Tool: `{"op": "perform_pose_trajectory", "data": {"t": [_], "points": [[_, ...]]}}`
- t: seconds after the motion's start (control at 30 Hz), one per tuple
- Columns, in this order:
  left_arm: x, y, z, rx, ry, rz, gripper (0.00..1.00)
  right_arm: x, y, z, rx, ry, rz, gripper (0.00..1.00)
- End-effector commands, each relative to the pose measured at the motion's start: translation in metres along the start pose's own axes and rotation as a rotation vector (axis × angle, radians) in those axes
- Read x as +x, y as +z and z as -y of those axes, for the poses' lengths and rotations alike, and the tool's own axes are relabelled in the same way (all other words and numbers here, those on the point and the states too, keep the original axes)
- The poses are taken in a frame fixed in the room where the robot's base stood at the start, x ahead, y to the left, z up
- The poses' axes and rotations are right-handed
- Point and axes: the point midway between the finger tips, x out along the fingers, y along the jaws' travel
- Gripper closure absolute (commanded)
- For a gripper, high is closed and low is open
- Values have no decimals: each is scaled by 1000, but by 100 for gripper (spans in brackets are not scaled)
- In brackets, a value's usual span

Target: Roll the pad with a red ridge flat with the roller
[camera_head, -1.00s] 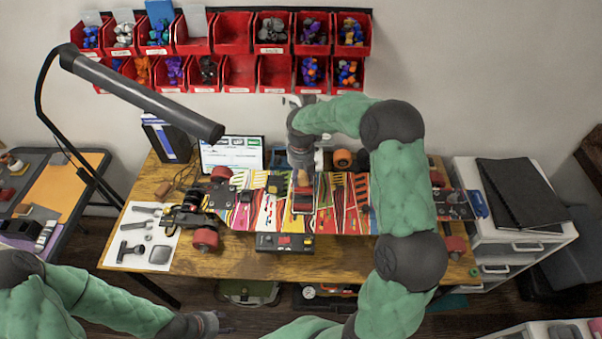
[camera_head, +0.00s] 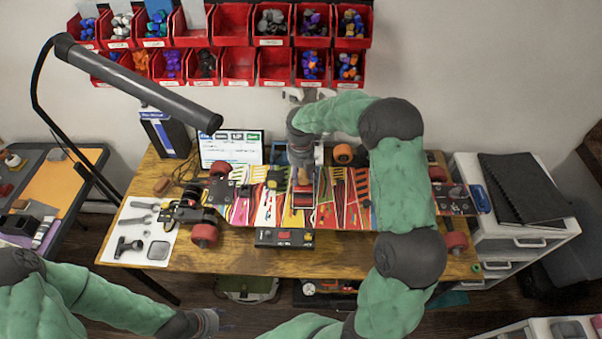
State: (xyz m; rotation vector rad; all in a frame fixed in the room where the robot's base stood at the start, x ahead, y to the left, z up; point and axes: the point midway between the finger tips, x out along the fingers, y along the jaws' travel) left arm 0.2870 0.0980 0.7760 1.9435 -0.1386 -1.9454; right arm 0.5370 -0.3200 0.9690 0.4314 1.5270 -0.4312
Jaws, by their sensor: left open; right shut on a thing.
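My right gripper (camera_head: 303,166) points down over the middle of the colourful skateboard deck (camera_head: 345,205). It is shut on the roller (camera_head: 302,180), whose handle is mostly hidden by the gripper. Right under the roller is a small dark pad with red on it (camera_head: 302,200), lying on the deck. Roller and pad overlap in this view, so I cannot tell whether they touch or how flat the ridge is. My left gripper (camera_head: 212,322) is open and empty, low in front of the table, well away from the board.
The deck lies across the wooden table (camera_head: 190,258), with red wheels (camera_head: 204,235) at its ends. A dark control box (camera_head: 285,238) stands at its front edge. A white sheet with tools (camera_head: 145,235) is at left. A lamp arm (camera_head: 140,82) hangs over the left side.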

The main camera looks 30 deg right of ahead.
Motion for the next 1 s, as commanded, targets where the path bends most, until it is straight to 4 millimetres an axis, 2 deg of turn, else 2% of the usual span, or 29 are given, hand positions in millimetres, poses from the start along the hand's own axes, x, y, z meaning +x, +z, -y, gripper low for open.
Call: {"op": "perform_pose_trajectory", "data": {"t": [1.0], "points": [[2, 0, 1, 0, 0, 0, 50, 11, 2, 0, 1, 0, 1, 77]]}}
